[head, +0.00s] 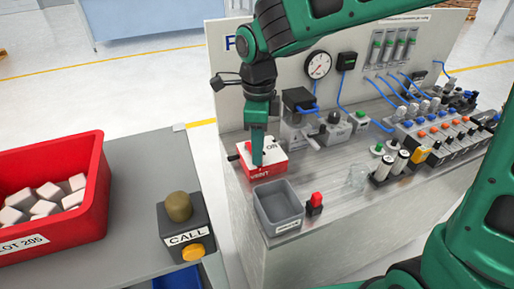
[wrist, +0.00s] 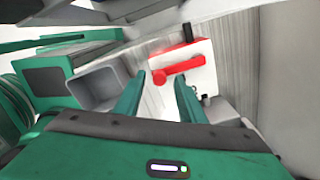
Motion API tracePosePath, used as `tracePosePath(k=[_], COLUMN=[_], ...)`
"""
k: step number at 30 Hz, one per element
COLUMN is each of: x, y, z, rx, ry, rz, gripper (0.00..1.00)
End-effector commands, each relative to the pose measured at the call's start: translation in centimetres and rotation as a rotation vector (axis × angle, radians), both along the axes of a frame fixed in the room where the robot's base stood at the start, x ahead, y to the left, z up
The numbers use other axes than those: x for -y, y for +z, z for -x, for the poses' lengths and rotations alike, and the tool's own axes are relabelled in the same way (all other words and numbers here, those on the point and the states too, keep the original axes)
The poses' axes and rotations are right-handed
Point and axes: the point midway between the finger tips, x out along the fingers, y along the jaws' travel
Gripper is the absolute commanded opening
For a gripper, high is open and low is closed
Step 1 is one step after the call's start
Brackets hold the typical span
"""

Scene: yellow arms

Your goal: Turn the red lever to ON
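The red lever (wrist: 180,67) shows in the wrist view as a bar across the front of a white box (wrist: 203,58). It lies nearly level, tilted up a little to the right. In the head view the red-and-white box (head: 274,158) stands on the bench with "ON" and "VENT" printed on it; my gripper hides much of the lever there. My gripper (head: 258,160) points down over the box in the head view. In the wrist view my gripper (wrist: 158,90) has its two green fingers apart, with the lever beyond the tips and nothing between them.
A grey bin (head: 280,222) and a small red-topped switch (head: 315,201) stand in front of the box. Valves, a gauge (head: 318,65) and blue hoses fill the bench behind and right. A CALL button box (head: 185,228) and red crate (head: 88,208) sit on the left table.

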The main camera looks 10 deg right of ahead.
Motion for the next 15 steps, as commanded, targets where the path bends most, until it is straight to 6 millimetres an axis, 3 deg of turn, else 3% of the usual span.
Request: tracePosePath(k=[13, 15], x=[0.03, 0.03], y=[-1.00, -0.99], z=[-0.02, -0.02], rx=[0.001, 0.001], ry=[0.000, 0.000], rz=[0.000, 0.000], gripper=[0.36, 0.20])
